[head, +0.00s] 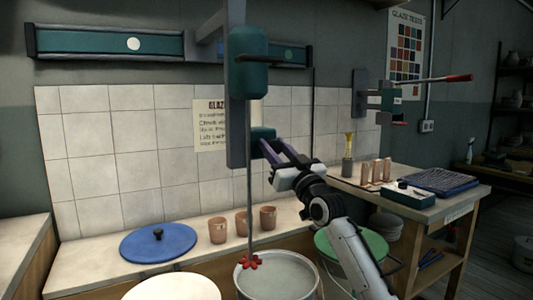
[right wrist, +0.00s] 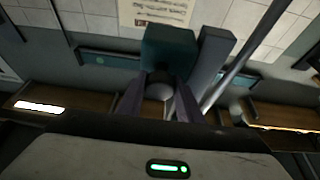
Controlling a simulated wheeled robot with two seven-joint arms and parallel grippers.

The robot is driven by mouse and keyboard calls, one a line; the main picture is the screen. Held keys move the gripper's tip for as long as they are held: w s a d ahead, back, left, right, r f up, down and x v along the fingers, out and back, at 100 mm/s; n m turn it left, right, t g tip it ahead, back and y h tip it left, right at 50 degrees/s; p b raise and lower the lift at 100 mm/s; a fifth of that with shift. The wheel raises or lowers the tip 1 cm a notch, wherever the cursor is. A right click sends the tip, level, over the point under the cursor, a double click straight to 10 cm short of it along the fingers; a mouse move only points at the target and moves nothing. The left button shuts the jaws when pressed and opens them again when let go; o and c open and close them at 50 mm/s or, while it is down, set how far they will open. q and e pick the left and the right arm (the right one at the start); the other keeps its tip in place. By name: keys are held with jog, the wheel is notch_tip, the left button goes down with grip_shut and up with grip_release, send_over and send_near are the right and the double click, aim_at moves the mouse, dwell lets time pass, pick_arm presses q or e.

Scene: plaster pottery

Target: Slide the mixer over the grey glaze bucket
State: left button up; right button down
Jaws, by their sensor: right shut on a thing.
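The mixer (head: 248,65) is a teal motor on a grey upright, hanging from the teal wall rail (head: 105,43). Its thin shaft runs down to a red impeller (head: 250,263). The grey glaze bucket (head: 305,290) is below, and the impeller appears at the left part of its opening; its height against the rim is hard to tell. My right gripper (head: 268,151) is shut on the mixer's lower part, beside the upright. In the right wrist view its fingers close around a rounded knob (right wrist: 159,90) below a teal block (right wrist: 168,48). My left gripper is out of view.
A white bucket (head: 172,288) stands left of the grey one, and a green-topped one (head: 368,246) to its right. A blue lid (head: 158,244) and several terracotta cups (head: 218,231) rest on the counter behind. A side table (head: 425,207) holds tools at the right.

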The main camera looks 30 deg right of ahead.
jog(key=d, duration=0.8)
jog(key=shift+s+b, duration=0.3)
jog(key=shift+b, duration=0.15)
jog(key=shift+d, duration=0.15)
jog(key=c, duration=1.3)
grip_release()
jog(key=b+v, duration=0.1)
jog(key=v, duration=0.9)
jog(key=shift+s, duration=0.15)
